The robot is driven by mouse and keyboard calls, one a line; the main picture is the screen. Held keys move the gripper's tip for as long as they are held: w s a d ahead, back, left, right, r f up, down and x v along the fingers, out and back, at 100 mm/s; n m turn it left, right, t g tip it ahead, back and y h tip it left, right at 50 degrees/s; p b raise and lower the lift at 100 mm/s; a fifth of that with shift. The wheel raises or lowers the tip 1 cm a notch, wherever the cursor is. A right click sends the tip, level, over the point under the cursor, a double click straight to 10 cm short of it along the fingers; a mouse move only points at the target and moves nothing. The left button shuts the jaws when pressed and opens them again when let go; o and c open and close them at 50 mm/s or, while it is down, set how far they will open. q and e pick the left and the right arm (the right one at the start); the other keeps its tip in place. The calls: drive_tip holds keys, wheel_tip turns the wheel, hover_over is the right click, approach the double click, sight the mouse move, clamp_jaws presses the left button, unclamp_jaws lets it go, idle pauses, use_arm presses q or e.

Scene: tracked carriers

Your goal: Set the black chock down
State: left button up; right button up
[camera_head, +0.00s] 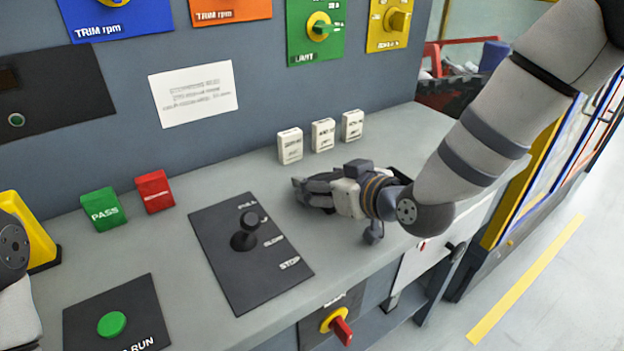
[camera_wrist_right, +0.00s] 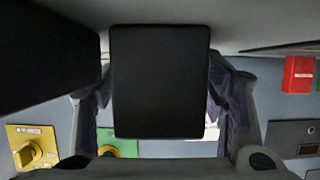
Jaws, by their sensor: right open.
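My right gripper (camera_head: 312,191) is low over the grey bench top, right of the black lever panel, with its fingers pointing left. In the right wrist view a flat black block, seemingly the black chock (camera_wrist_right: 160,80), fills the space between the two spread fingers. My right gripper is open; I cannot tell whether a finger still touches the block. In the head view the chock cannot be made out and seems hidden by the hand. My left gripper is out of view; only part of my left arm shows at the left edge.
The lever panel (camera_head: 250,251) lies left of the hand. White blocks (camera_head: 323,135) stand behind it. Green (camera_head: 103,209) and red (camera_head: 154,191) blocks stand farther left. A green button panel (camera_head: 112,324) is at the front left. Bare bench (camera_head: 400,130) lies behind my right wrist.

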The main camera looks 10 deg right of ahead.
drive_tip(key=shift+s+d+r, duration=0.15)
drive_tip(key=shift+s+r, duration=0.15)
drive_tip(key=shift+r, duration=0.1)
drive_tip(key=shift+s+d+r, duration=0.15)
drive_tip(key=shift+s+r, duration=0.05)
drive_tip(key=shift+s, duration=0.2)
drive_tip(key=c, duration=0.4)
drive_tip(key=shift+f, duration=0.1)
drive_tip(key=c, duration=1.1)
